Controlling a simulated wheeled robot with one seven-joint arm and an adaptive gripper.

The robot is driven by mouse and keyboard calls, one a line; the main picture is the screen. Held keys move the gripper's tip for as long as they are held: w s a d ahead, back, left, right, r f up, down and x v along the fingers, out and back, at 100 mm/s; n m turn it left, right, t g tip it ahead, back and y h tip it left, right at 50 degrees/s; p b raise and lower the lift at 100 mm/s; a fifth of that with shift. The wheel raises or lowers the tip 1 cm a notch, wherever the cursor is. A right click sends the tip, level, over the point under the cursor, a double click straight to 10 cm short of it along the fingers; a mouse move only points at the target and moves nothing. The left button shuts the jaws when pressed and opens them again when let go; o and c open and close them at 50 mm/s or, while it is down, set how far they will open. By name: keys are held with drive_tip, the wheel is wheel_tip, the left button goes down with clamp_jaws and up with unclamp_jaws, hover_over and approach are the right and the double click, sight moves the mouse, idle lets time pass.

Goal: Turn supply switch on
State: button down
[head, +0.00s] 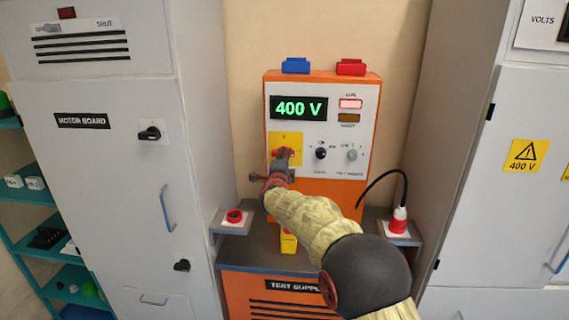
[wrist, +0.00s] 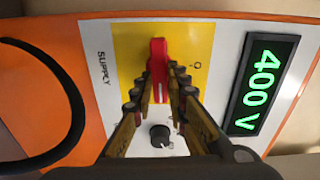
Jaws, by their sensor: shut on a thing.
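The supply switch has a red handle (head: 291,152) on a yellow plate (head: 273,141) on the orange test supply, below its display. In the wrist view, the red handle (wrist: 158,50) lies across the yellow plate (wrist: 128,45) and does not point at the O mark. My gripper (head: 282,162) is at the switch. In the wrist view, the fingertips of my gripper (wrist: 170,78) are closed on the near part of the handle and hide some of it. The display (head: 299,108) reads 400 V in green, and the red lamp (head: 350,104) beside it is lit.
A black knob (head: 321,153) and a grey knob (head: 352,155) sit right of the switch. A red button (head: 235,216) is on the left ledge, and a red plug (head: 398,220) with a black cable is on the right. Tall grey cabinets flank the supply.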

drive_tip(key=shift+f+m, duration=0.2)
drive_tip(key=shift+m, duration=0.1)
idle(0.4)
drive_tip(key=c, duration=1.9)
unclamp_jaws()
drive_tip(key=shift+o, duration=0.7)
drive_tip(key=shift+r, duration=0.15)
drive_tip(key=shift+s, duration=0.1)
drive_tip(key=s, duration=1.1)
drive_tip(key=shift+s+a, duration=0.2)
drive_tip(key=shift+s, duration=0.2)
